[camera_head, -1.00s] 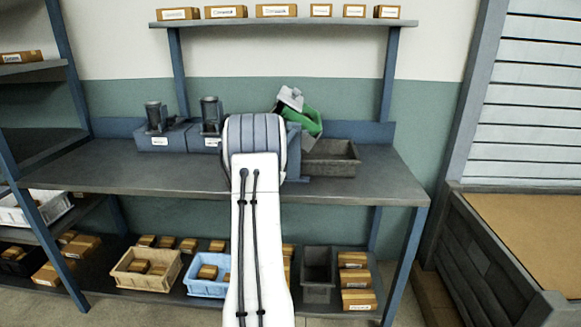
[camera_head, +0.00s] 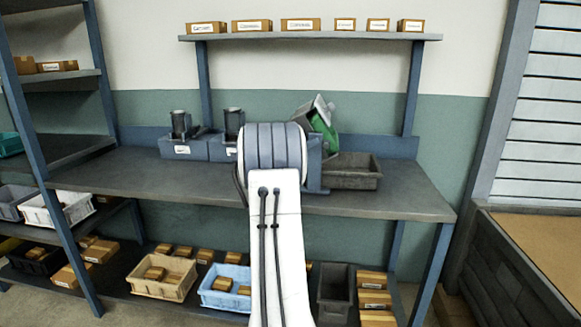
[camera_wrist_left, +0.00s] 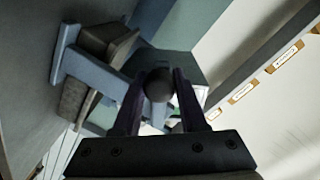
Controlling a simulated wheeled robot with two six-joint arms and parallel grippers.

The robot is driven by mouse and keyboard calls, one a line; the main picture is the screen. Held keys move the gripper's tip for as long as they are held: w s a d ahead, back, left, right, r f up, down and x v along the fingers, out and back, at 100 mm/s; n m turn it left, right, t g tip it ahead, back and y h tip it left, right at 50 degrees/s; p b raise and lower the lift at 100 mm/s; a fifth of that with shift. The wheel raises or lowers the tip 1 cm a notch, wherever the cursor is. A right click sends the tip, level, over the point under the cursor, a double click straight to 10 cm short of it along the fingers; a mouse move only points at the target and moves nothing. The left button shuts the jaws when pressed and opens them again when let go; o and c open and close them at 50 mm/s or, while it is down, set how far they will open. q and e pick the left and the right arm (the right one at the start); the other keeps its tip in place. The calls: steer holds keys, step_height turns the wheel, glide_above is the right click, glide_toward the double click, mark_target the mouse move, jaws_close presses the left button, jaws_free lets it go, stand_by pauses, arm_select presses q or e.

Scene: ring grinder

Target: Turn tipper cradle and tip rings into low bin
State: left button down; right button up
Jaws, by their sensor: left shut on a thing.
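The tipper cradle (camera_head: 325,124), grey with a green part, stands tilted above the workbench, left of and behind the low bin. The low bin (camera_head: 360,180) is a dark grey open tray on the bench, right beside the blue tipper stand (camera_head: 314,170). My left arm reaches up from the bottom and hides its gripper and part of the stand in the head view. In the left wrist view my left gripper (camera_wrist_left: 159,88) is shut on a dark round knob (camera_wrist_left: 158,84). I cannot make out any rings. My right gripper is not in view.
Two blue-grey boxes with dark cylinders (camera_head: 180,128) stand on the workbench (camera_head: 150,178) to the left. A shelf (camera_head: 300,36) with small cartons runs above. Bins and cartons sit on the lower shelf. The bench's right end is clear.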

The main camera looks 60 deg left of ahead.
arm_select(q)
steer(key=shift+s+a+r+m+b, duration=0.15)
steer(key=shift+r+m+b, duration=0.25)
steer(key=shift+r+m, duration=0.2)
steer(key=shift+s+a+r+m+b, duration=0.1)
steer(key=shift+r+m+b, duration=0.4)
steer(key=shift+m, duration=0.15)
steer(key=shift+s+a+r+m+b, duration=0.15)
steer(key=shift+r+m+b, duration=0.2)
steer(key=shift+r+m, duration=0.25)
steer(key=shift+r+m+b, duration=1.1)
steer(key=shift+r+m, duration=0.35)
steer(key=shift+m, duration=0.2)
steer(key=shift+w+d+r+m+b, duration=0.15)
steer(key=shift+r+m+b, duration=0.3)
steer(key=shift+r+m, duration=0.3)
steer(key=shift+w+d+r+m+b, duration=0.15)
steer(key=shift+r+m+b, duration=0.4)
steer(key=shift+m, duration=0.3)
steer(key=shift+w+d+r+m+y+b, duration=0.15)
steer(key=shift+w+d+r+m+b, duration=0.1)
steer(key=shift+r+m, duration=0.3)
steer(key=shift+w+d+r+m+y+b, duration=0.15)
steer(key=shift+r+m+b, duration=0.1)
steer(key=shift+r+m, duration=0.3)
steer(key=shift+c, duration=2.3)
jaws_free()
steer(key=shift+w, duration=0.15)
steer(key=shift+f+g, duration=0.1)
steer(key=shift+g, duration=0.2)
